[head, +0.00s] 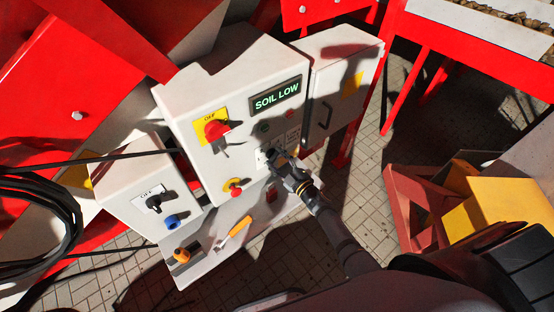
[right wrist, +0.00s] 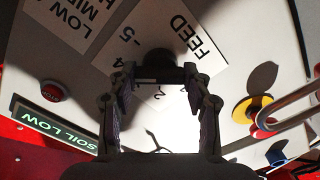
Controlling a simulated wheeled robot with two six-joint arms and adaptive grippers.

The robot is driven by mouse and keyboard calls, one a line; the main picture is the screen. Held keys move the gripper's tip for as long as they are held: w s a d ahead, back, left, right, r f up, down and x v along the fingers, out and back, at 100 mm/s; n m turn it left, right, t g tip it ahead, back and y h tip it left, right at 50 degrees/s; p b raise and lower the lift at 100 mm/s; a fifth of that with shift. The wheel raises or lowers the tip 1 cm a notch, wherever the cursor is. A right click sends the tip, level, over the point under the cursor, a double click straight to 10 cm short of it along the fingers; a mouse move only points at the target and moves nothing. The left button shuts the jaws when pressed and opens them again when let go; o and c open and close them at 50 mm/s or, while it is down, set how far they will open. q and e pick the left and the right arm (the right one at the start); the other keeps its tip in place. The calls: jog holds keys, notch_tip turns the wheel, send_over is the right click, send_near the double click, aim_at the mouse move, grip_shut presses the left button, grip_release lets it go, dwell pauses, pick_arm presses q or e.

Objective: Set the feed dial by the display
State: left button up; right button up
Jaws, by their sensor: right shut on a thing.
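The white control cabinet (head: 190,110) carries a display (head: 276,95) that reads SOIL LOW in green letters. The display also shows at the lower left of the right wrist view (right wrist: 50,128). The feed dial (right wrist: 160,62) is a black knob on a white plate lettered FEED (right wrist: 192,36), with numbers such as -5 and -4 beside it. My right gripper (head: 272,156) is at the cabinet front, below the display, shut on the dial; its two fingers (right wrist: 161,90) stand either side of the knob. The dial's pointer is hidden. My left gripper is not in view.
A smaller switch box (head: 125,180) stands left; crates (head: 405,205) stand right.

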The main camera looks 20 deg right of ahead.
jog(key=o, duration=1.1)
jog(key=shift+o, duration=0.2)
jog(key=shift+s, duration=0.1)
jog(key=v, duration=1.2)
jog(key=s+d+f+m+g+h, duration=0.2)
jog(key=s+f+m, duration=0.15)
jog(key=f, duration=0.45)
jog(key=s+d+f+m+g+h, duration=0.25)
jog(key=s+f, duration=0.25)
jog(key=f, duration=0.3)
jog(key=s+d+f+m+g+h, duration=0.2)
jog(key=s+d+f+g, duration=0.15)
jog(key=f, duration=0.45)
jog(key=s+f+m+g, duration=0.1)
jog(key=s+f, duration=0.3)
jog(key=s, duration=0.4)
jog(key=s+f+m+g, duration=0.2)
jog(key=s+f+g, duration=0.2)
jog(key=s, duration=0.4)
jog(key=s+a+f+m+g, duration=0.1)
jog(key=s+f, duration=0.3)
jog(key=s, duration=0.4)
jog(key=shift+f+m+g, duration=0.35)
jog(key=shift+m+g, duration=0.05)
jog(key=shift+g, duration=0.5)
